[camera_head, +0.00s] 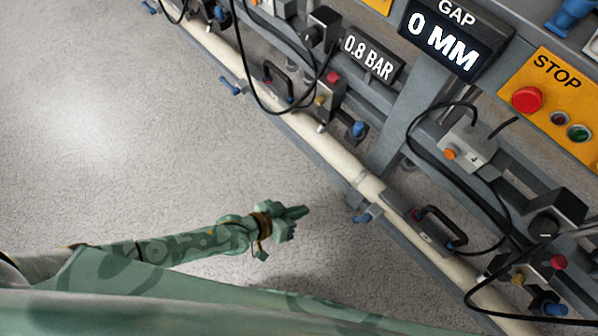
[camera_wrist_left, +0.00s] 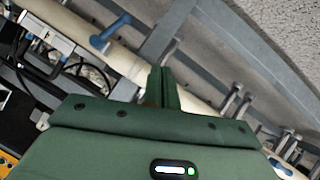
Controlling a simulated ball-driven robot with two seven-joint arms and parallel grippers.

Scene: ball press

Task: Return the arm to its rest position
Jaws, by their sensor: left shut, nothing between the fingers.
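My left arm comes in from the left in the head view, low over the grey floor. Its green left gripper (camera_head: 297,212) is shut and empty, pointing right toward the press frame with a gap of floor showing between. In the left wrist view the shut fingers of the left gripper (camera_wrist_left: 164,85) stick up past the green housing, with the pale pipe and grey frame behind them. My right gripper is in neither view.
The press frame runs diagonally on the right with a pale pipe (camera_head: 325,155), a blue-handled valve (camera_head: 368,213), black hoses, a "0.8 BAR" display (camera_head: 369,57), a "0 MM" gap display (camera_head: 443,45) and a red stop button (camera_head: 527,99). The floor (camera_head: 120,130) at left is clear.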

